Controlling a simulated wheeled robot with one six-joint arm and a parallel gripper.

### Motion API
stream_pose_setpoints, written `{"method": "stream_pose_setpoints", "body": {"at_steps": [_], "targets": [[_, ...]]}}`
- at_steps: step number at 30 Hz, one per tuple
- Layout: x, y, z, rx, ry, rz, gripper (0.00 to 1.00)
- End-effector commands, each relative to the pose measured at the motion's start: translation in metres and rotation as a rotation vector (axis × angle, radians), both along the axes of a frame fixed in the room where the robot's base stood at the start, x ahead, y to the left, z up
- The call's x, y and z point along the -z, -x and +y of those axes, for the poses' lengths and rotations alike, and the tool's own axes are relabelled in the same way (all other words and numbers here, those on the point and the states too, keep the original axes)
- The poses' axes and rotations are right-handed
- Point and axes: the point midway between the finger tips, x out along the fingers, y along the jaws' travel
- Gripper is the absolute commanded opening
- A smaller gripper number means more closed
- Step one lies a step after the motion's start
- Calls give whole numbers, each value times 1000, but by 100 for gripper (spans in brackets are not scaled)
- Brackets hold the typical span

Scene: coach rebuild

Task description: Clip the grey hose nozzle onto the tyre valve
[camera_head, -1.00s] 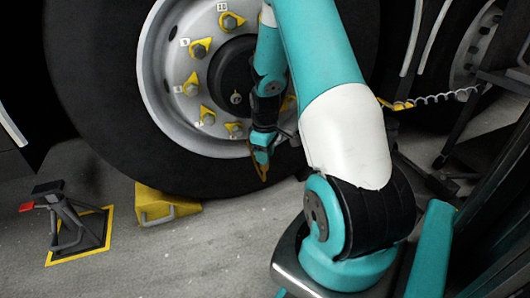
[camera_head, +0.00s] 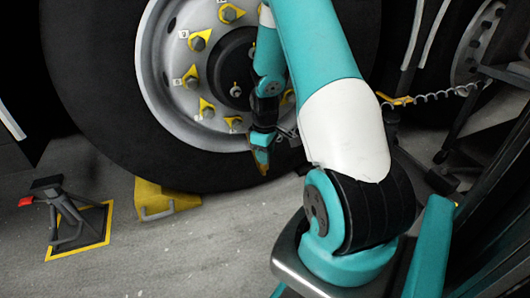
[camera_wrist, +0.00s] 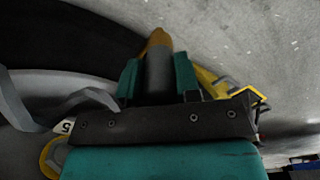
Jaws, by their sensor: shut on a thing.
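The grey hose nozzle (camera_wrist: 158,75) is between the teal fingers of my gripper (camera_wrist: 158,80) in the wrist view, with an orange-brown end pointing away. In the head view my gripper (camera_head: 261,150) hangs nose down in front of the lower right part of the big wheel, and the nozzle's orange-brown end (camera_head: 263,170) shows below it. My gripper is shut on the nozzle. The black tyre (camera_head: 100,110) surrounds a pale rim (camera_head: 152,85) with yellow-marked nuts. I cannot make out the tyre valve; my arm covers the wheel's right side.
A yellow wheel chock (camera_head: 152,200) sits against the tyre. A dark jack stand (camera_head: 62,215) with a red handle stands at the left on a yellow-edged mat. A coiled grey line (camera_head: 440,95) is at the right. Open grey floor (camera_head: 200,245) lies in front.

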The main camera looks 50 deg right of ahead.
Motion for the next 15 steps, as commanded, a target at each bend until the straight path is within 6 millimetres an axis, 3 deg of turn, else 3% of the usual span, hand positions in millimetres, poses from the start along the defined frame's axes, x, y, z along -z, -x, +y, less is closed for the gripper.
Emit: {"method": "stream_pose_setpoints", "body": {"at_steps": [2,3,6,15], "targets": [[-1,0,0,0,1,-1,4],[-1,0,0,0,1,-1,35],[-1,0,0,0,1,-1,58],[-2,0,0,0,0,0,60]]}}
